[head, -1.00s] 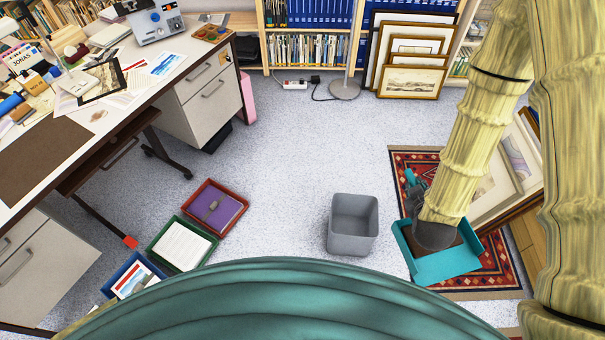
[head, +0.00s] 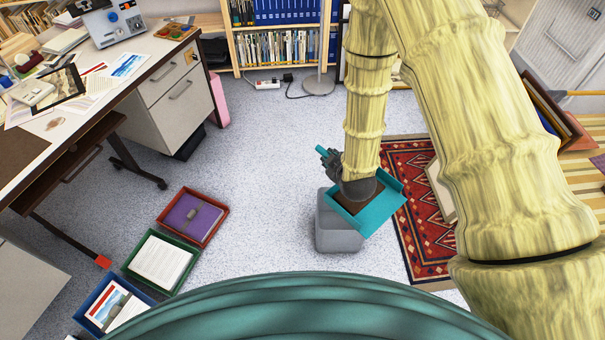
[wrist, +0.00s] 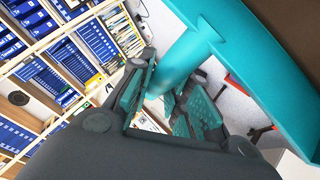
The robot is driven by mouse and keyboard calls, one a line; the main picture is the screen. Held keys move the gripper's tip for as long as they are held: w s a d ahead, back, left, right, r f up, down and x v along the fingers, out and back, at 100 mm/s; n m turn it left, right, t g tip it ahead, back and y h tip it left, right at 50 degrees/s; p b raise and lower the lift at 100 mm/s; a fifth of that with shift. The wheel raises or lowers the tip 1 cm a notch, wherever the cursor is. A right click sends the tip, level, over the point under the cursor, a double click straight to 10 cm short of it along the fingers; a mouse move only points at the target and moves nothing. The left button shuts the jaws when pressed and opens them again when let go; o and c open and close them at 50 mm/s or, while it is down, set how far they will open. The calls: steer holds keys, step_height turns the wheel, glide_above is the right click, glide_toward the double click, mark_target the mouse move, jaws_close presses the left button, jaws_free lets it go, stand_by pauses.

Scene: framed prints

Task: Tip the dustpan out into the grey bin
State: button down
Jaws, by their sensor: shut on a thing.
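The teal dustpan (head: 379,213) is over the grey bin (head: 338,241) in the head view, tilted and covering much of the bin's opening. A dark brown patch (head: 349,204) shows inside the pan; I cannot tell its makeup. My gripper (head: 330,158) is shut on the dustpan's handle, just left of my arm's end. In the wrist view my gripper's fingers (wrist: 172,108) close around the teal handle (wrist: 178,62), and the pan (wrist: 262,65) fills the upper right. The inside of the bin is hidden.
Red (head: 218,229), green (head: 182,267) and blue (head: 95,318) trays lie on the floor left of the bin. A desk (head: 170,85) stands at the left, shelves (head: 275,70) at the back. A red patterned rug (head: 425,235) lies right. Floor between trays and bin is clear.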

steer(key=w+a+f+n+g+y+b, duration=0.15)
steer(key=w+a+f+b, duration=0.25)
steer(key=w+f+b, duration=0.8)
steer(key=w+a+f+n+y+b, duration=0.35)
steer(key=w+f+b, duration=0.35)
steer(key=f+b, duration=0.75)
steer(key=s+d+r+m+t+y+b, duration=0.4)
steer(key=d+r+t+y+b, duration=0.2)
steer(key=d, duration=0.4)
steer(key=shift+s+r+t, duration=0.25)
steer(key=shift+r+t, duration=0.5)
steer(key=shift+r, duration=0.3)
steer(key=shift+r, duration=0.1)
stand_by(2.0)
